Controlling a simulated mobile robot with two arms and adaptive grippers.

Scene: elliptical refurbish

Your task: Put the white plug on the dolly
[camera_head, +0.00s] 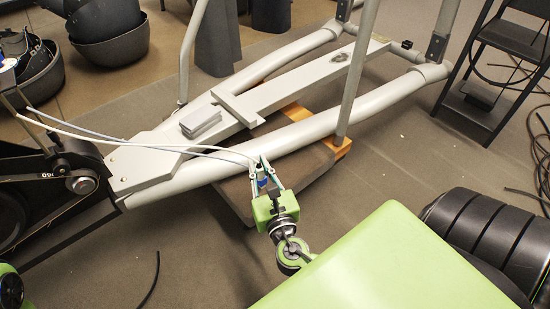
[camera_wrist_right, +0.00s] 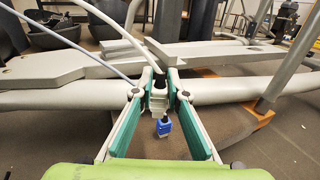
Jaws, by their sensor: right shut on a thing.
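My right gripper (camera_head: 264,176) reaches forward over the dolly and is shut on the white plug. In the wrist view the right gripper (camera_wrist_right: 158,88) holds the white plug (camera_wrist_right: 157,102) between its green-padded fingers, with a blue end (camera_wrist_right: 163,126) hanging down. The blue part also shows in the head view (camera_head: 262,182). The dolly is a dark carpeted board (camera_head: 236,203) with wooden end pieces (camera_head: 341,149), under the elliptical's grey frame. The plug appears to hang above the dolly's near part; I cannot tell the gap. My left gripper is not in view.
The elliptical's thick grey tube (camera_head: 300,132) runs just beyond the gripper. A white cable (camera_head: 130,140) and a bluish one arc in from the left. Carpet is clear right of the dolly.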

